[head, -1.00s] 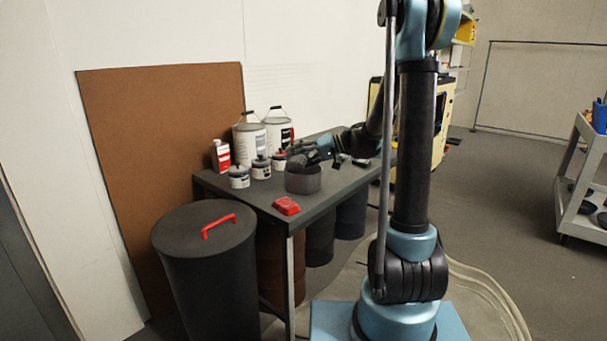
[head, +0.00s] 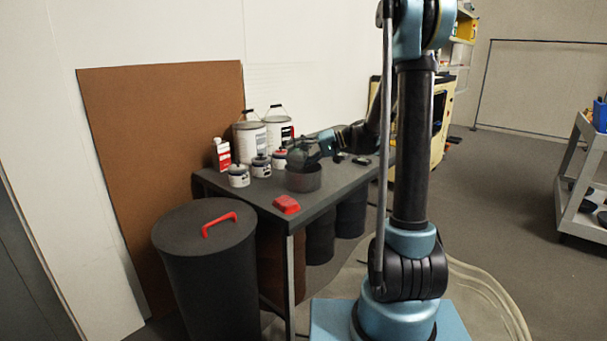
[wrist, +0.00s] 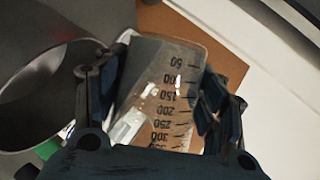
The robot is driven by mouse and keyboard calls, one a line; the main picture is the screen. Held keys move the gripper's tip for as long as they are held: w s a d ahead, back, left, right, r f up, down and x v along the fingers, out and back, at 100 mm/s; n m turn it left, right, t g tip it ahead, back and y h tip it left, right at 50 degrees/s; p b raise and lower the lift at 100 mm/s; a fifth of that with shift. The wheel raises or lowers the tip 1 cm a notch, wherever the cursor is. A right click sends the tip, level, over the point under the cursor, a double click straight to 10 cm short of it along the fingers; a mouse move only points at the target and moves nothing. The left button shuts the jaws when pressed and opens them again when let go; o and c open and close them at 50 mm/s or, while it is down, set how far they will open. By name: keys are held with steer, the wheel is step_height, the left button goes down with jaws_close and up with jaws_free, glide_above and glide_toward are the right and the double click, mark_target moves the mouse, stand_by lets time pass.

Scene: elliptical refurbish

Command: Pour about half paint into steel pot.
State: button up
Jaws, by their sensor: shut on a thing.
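My gripper (wrist: 158,88) is shut on a clear beaker (wrist: 180,75) with black graduation marks, seen between the fingers in the wrist view. In the head view my gripper (head: 314,150) is above the far side of the steel pot, and the beaker there is small and dark. The steel pot (head: 303,182) is a grey open cylinder on the table. Its round rim and inner wall (wrist: 25,105) show left of the beaker in the wrist view. How much paint is in the beaker or pot I cannot tell.
The dark table (head: 262,203) holds several paint cans (head: 249,136), a red and white bottle (head: 222,154) and a red block (head: 286,204). A dark bin (head: 205,262) with a red handle stands in front. A brown board (head: 165,150) leans on the wall.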

steer(key=shift+w+f+m+g+y+p, duration=0.2)
steer(key=shift+m+g+y+p, duration=0.15)
steer(key=shift+m+p, duration=0.45)
stand_by(2.1)
steer(key=shift+s+r+n, duration=0.25)
steer(key=shift+s+n, duration=0.05)
steer(key=shift+n, duration=0.5)
steer(key=shift+r+n+t+h, duration=0.1)
steer(key=shift+n+t+h, duration=0.35)
steer(key=shift+t, duration=0.1)
steer(key=shift+f+n, duration=0.25)
steer(key=shift+f, duration=0.1)
steer(key=shift+f+n+t, duration=0.3)
steer(key=shift+f+t, duration=0.05)
steer(key=shift+t, duration=0.05)
steer(key=shift+r+n+b, duration=0.2)
steer(key=shift+n+b, duration=0.1)
steer(key=shift+n, duration=0.1)
steer(key=shift+t+h, duration=0.3)
